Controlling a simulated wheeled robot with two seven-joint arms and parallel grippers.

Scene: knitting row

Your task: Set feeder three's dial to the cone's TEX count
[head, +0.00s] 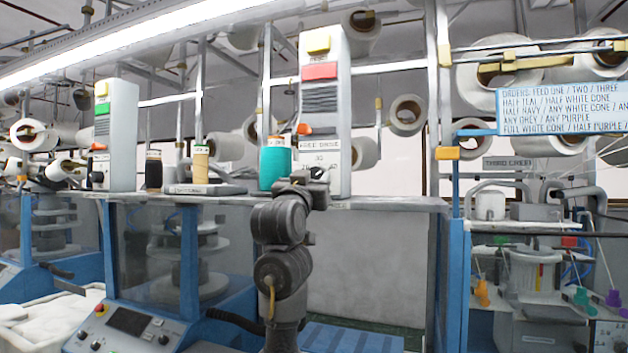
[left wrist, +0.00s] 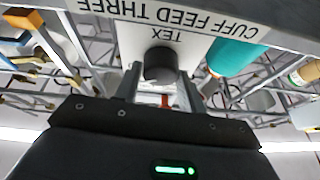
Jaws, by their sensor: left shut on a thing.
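The feeder's dial (left wrist: 160,66) is a dark round knob on a pale panel marked CUFF FEED THREE and TEX, upside down in the left wrist view. My left gripper (left wrist: 160,84) is shut on this dial, one finger on each side. In the head view my left gripper (head: 318,180) reaches the lower face of the tall grey feeder unit (head: 338,120); scale numbers show above it, and the pointer's setting cannot be read. A teal cone (head: 274,167) stands left of the unit; its small tag is too small to read. It also shows in the left wrist view (left wrist: 235,55).
A black cone (head: 153,172) and a tan cone (head: 200,167) stand on the shelf (head: 400,203) further left, near another feeder unit (head: 117,130). A blue orders sign (head: 560,108) hangs at right. A machine (head: 175,270) with a control panel stands below left.

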